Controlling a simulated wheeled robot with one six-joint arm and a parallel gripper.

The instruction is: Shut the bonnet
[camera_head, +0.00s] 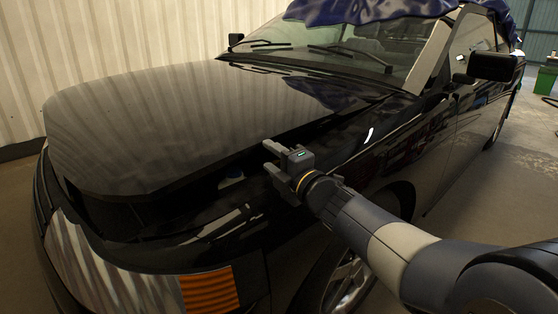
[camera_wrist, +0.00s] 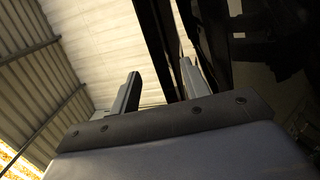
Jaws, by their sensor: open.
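The black bonnet (camera_head: 165,120) of the car stands partly raised, with a dark gap under its front and near side edges. My gripper (camera_head: 270,157) is at the bonnet's near side edge, with its two fingers apart and pointing toward the gap. In the wrist view my gripper (camera_wrist: 160,75) shows both fingers spread, with a dark edge running up between them, close to the right finger. I cannot tell whether a finger touches the bonnet. The inside of the engine bay is mostly hidden in shadow.
The windscreen (camera_head: 350,65) has wipers at its base, and a blue cover (camera_head: 375,10) lies over the roof. A wing mirror (camera_head: 492,66) sticks out on the near side. A pale corrugated wall (camera_head: 110,40) stands behind the car. A green box (camera_head: 546,80) is far right.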

